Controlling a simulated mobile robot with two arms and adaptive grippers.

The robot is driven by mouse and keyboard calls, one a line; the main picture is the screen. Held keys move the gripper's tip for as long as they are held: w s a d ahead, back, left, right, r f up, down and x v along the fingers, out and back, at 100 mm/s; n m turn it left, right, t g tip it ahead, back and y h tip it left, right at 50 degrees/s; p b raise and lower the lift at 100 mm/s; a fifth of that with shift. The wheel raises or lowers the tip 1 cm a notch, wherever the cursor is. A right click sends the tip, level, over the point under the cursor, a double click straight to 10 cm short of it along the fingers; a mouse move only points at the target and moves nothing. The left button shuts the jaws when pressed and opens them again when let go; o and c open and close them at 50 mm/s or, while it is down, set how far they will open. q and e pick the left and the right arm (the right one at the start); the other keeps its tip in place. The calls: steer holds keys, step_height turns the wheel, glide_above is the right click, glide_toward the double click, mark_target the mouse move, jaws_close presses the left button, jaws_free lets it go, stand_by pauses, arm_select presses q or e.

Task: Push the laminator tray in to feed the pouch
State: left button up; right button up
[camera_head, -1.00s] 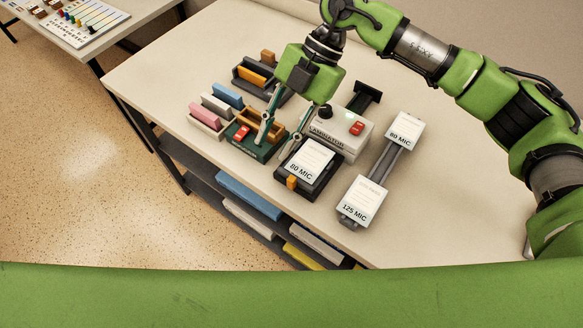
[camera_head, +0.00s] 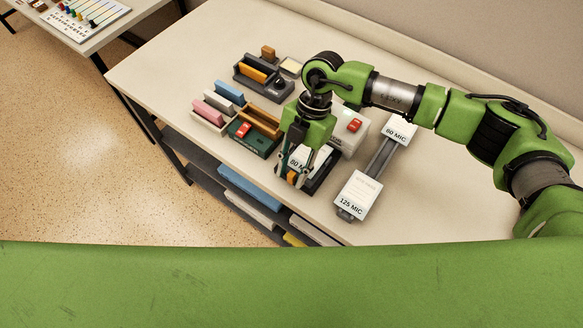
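The white laminator (camera_head: 352,128), with a red switch on top, stands on the table, partly hidden by my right arm. Its black tray (camera_head: 321,181) sticks out at the front and bears a white pouch (camera_head: 313,157) marked 80 MIC, partly covered by the gripper. An orange tab (camera_head: 292,177) is on the tray's front end. My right gripper (camera_head: 292,181) points down over the tray's front, its two fingers apart with the tab between them. Whether the fingers touch the tab is unclear. My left gripper is out of view.
A grey rail holds pouch stacks marked 80 MIC (camera_head: 398,130) and 125 MIC (camera_head: 358,196) right of the laminator. A green device (camera_head: 250,140) and several coloured blocks stand left. The table's front edge is close to the tray; its right part is clear.

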mark_target(298, 171)
steer(key=shift+s+a+f, duration=0.1)
steer(key=shift+s+f, duration=0.05)
steer(key=shift+f, duration=0.35)
jaws_close()
steer(key=shift+w+d+f+b, duration=0.1)
steer(key=shift+w+d+b, duration=0.4)
steer(key=shift+w, duration=0.25)
steer(key=shift+w+d+b, duration=0.45)
steer(key=shift+w, duration=0.3)
steer(key=shift+d, duration=0.1)
jaws_free()
